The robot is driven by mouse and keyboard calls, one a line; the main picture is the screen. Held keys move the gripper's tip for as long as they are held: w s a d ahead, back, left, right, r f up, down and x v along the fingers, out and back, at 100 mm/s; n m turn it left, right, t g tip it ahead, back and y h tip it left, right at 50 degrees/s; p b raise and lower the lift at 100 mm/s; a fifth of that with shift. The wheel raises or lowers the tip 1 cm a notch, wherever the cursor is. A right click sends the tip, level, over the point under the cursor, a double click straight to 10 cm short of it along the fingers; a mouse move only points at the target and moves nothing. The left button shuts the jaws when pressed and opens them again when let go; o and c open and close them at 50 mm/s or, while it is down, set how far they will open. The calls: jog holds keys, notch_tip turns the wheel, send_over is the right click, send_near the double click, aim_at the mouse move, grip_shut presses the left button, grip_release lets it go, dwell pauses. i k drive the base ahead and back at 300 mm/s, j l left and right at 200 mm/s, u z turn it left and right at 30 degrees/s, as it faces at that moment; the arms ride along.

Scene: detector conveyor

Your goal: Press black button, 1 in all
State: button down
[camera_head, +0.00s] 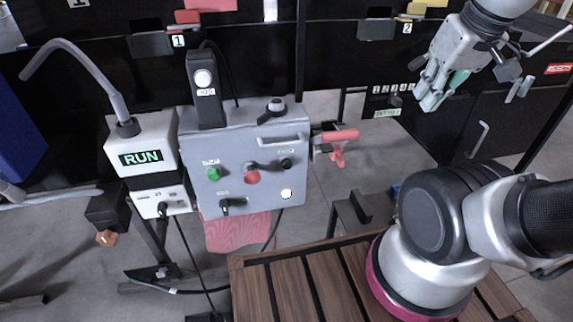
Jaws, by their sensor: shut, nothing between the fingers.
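A grey control box (270,207) stands left of centre. A small black button (286,163) sits at the upper right of its front face, under a label too small to read. A green button (213,173), a red button (252,177) and a white button (287,194) are on the same face. A black knob (224,206) is at the lower left of it. My gripper (428,101) is at the upper right, to the right of and higher in the picture than the control box. Its fingers are shut and empty, apart from the box and all its buttons.
A RUN display unit (141,158) with a bent grey tube stands left of the control box. A black box with a white button (203,78) stands on top. A red clamp handle (340,135) sticks out at the right side. Wooden slats (295,290) are in front.

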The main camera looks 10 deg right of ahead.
aim_at(286, 164)
jog(key=k+j+z, duration=0.1)
jog(key=z, duration=0.25)
jog(key=k+z, duration=0.7)
jog(key=i, duration=0.1)
